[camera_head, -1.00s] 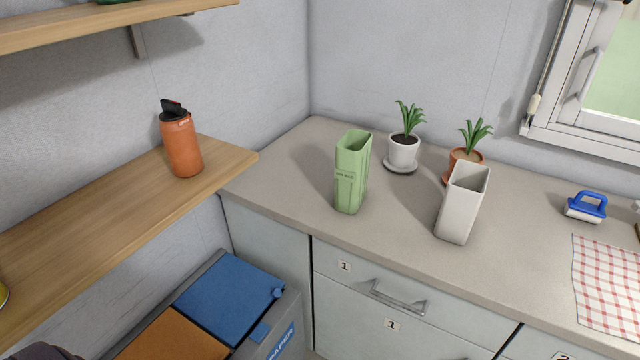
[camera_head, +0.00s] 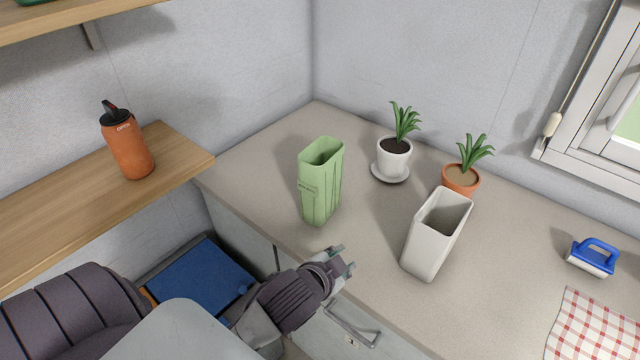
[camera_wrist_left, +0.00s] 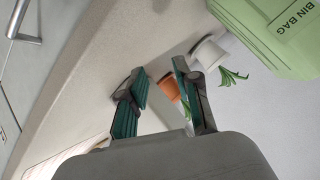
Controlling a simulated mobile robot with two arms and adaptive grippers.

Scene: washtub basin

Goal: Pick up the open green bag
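The open green bag (camera_head: 320,182) stands upright on the countertop near its front left, with its open top facing up. In the left wrist view the bag (camera_wrist_left: 270,35), printed "BIN BAG", is at the upper right, outside the fingers. My left gripper (camera_head: 345,262) is in front of the bag and a little to its right, by the counter's front edge, apart from the bag. In the left wrist view my left gripper (camera_wrist_left: 160,85) has its fingers spread with nothing held between them. My right gripper is not in view.
A white open container (camera_head: 436,235) stands right of the bag. A white-potted plant (camera_head: 394,158) and an orange-potted plant (camera_head: 462,180) stand behind. A blue brush (camera_head: 593,257) and checked cloth (camera_head: 595,330) lie right. A wooden shelf (camera_head: 90,205) with an orange bottle (camera_head: 127,148) is left.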

